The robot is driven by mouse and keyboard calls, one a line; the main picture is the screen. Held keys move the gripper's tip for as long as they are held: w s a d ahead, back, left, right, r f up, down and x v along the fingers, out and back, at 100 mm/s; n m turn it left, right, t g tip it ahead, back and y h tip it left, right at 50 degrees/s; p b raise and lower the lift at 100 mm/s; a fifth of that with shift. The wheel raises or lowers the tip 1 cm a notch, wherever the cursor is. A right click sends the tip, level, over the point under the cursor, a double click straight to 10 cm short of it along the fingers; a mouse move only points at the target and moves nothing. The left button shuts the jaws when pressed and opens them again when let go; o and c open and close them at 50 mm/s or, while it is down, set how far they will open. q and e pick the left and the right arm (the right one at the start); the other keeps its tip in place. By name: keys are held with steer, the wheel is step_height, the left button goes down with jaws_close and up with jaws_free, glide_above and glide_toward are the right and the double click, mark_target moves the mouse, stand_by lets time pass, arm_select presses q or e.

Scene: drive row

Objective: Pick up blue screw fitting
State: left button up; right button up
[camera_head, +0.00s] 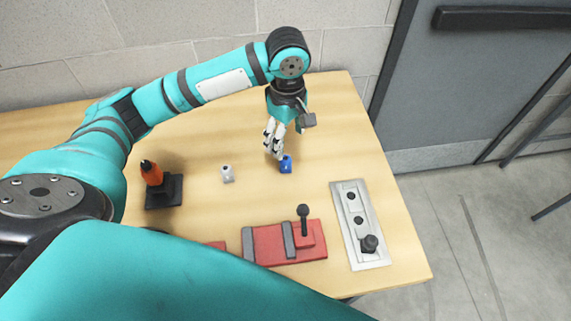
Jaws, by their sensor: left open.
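The blue screw fitting (286,165) is a small blue block standing on the wooden table. My left gripper (276,154) points down at it from above, with its fingertips right beside the fitting's upper left side. The gripper is open. The fingers partly overlap the fitting's edge, and I cannot tell whether they touch it. My right gripper is not in view.
A small light grey fitting (227,173) stands left of the blue one. An orange-handled tool (152,173) sits in a black stand (166,192). A red fixture (268,245) with a black knob and a grey plate (347,205) with holes lie nearer the front. A wall is behind.

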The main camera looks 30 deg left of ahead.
mark_target(286, 158)
arm_select(q)
step_height(286, 158, down, 5)
steer(key=shift+w+a+r, duration=0.1)
steer(key=shift+a, duration=0.05)
steer(key=f, duration=0.3)
steer(key=f+p, duration=0.1)
steer(key=f, duration=0.1)
steer(key=shift+s, duration=0.3)
steer(key=shift+f, duration=0.2)
steer(key=c, duration=1.3)
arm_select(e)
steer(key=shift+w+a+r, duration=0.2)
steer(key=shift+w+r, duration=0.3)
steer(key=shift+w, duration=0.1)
arm_select(q)
steer(key=shift+r, duration=0.1)
